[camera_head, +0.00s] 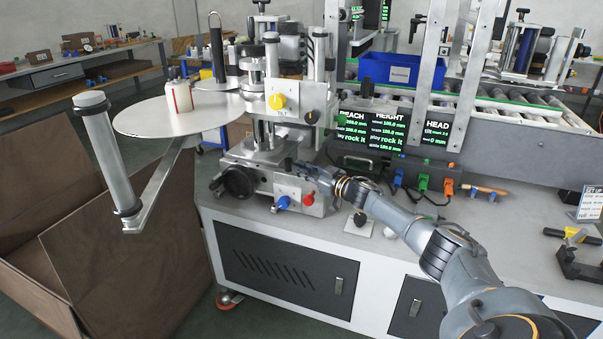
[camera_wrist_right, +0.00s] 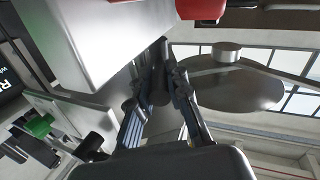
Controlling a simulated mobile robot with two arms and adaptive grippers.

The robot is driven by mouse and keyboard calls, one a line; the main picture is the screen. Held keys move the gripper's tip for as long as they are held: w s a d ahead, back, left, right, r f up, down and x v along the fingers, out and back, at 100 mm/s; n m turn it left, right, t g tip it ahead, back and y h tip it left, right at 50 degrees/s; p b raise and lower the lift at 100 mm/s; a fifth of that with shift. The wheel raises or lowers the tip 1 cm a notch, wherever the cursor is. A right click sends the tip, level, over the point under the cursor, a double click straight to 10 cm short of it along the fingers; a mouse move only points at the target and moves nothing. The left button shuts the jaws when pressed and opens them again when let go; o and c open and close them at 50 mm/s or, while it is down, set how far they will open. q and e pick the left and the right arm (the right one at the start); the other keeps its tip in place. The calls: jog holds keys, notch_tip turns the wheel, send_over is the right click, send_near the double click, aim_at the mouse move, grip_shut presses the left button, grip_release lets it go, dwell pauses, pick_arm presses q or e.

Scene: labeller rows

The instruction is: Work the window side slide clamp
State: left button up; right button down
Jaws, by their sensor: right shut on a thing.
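The labeller (camera_head: 290,135) stands on the bench, with its slide and clamps low on the front. My right gripper (camera_head: 304,170) reaches in from the right at the slide block, above the blue knob (camera_head: 283,202) and red knob (camera_head: 308,199). In the right wrist view my right gripper (camera_wrist_right: 163,75) is shut on a small dark cylindrical handle (camera_wrist_right: 159,92), which I take to be the slide clamp. In the head view the fingers mostly hide this handle, so its turn cannot be told. My left gripper is not in view.
A black handwheel (camera_head: 238,182) sits left of the knobs. The display panel (camera_head: 371,128) stands behind my forearm. A black-knobbed part (camera_head: 360,222) lies near the bench's front edge.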

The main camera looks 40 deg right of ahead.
jog(key=shift+d+r, duration=0.1)
jog(key=shift+d, duration=0.05)
jog(key=c, duration=1.3)
grip_release()
jog(key=shift+s+d, duration=0.3)
jog(key=shift+s, duration=1.65)
jog(key=shift+s+d, duration=0.25)
jog(key=shift+s, duration=1.7)
jog(key=shift+s+d, duration=0.3)
jog(key=shift+s, duration=1.65)
